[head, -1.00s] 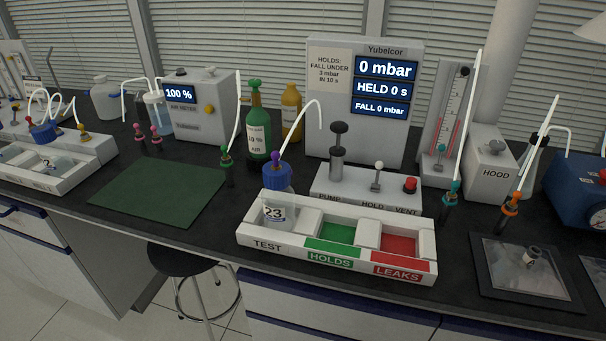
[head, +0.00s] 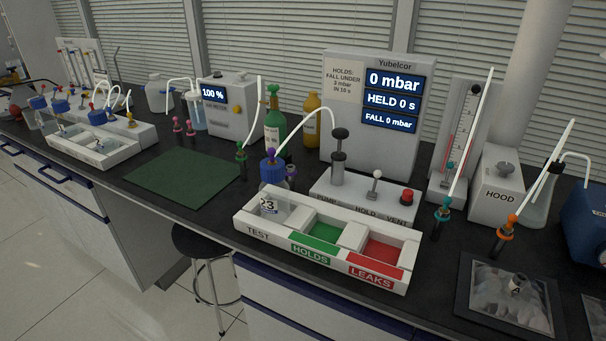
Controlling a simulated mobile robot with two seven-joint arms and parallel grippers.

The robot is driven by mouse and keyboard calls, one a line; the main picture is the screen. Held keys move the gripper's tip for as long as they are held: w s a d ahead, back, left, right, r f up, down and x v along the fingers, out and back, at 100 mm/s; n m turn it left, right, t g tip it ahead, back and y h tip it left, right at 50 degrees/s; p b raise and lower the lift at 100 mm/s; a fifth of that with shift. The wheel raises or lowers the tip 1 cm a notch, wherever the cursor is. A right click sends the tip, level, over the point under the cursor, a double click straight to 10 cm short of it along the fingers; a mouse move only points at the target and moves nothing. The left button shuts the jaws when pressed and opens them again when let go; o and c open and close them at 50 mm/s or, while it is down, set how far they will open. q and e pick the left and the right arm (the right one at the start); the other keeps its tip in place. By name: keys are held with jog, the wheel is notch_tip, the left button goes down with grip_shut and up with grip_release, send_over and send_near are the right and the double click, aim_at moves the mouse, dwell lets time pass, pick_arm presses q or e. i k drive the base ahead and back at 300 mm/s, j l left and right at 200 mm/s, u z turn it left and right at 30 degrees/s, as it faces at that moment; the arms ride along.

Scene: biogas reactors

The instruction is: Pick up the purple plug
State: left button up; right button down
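The purple plug (head: 271,154) sits on top of the blue cap (head: 272,171) of a bottle marked 23 (head: 268,206). A white tube (head: 306,117) runs up from the plug and arches toward the pump unit. The bottle stands in the TEST place of the white tray (head: 251,222). Just right of the cap is a dark post with a purple ring (head: 291,171), partly hidden by the bottle and looking empty. Neither of my grippers is in view.
The tray's green HOLDS (head: 326,231) and red LEAKS (head: 383,254) places look empty. Behind stand the pump knob (head: 340,133), hold lever (head: 375,175) and red vent button (head: 407,196). Green (head: 242,152) and orange (head: 512,219) plugs with tubes stand nearby. A green mat (head: 183,178) lies clear.

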aim_at(271, 152)
jog(key=j+z, duration=0.15)
jog(key=z, duration=0.25)
jog(key=i+j+z, duration=0.1)
jog(key=z, duration=0.3)
jog(key=j+z, duration=0.25)
jog(key=z, duration=0.15)
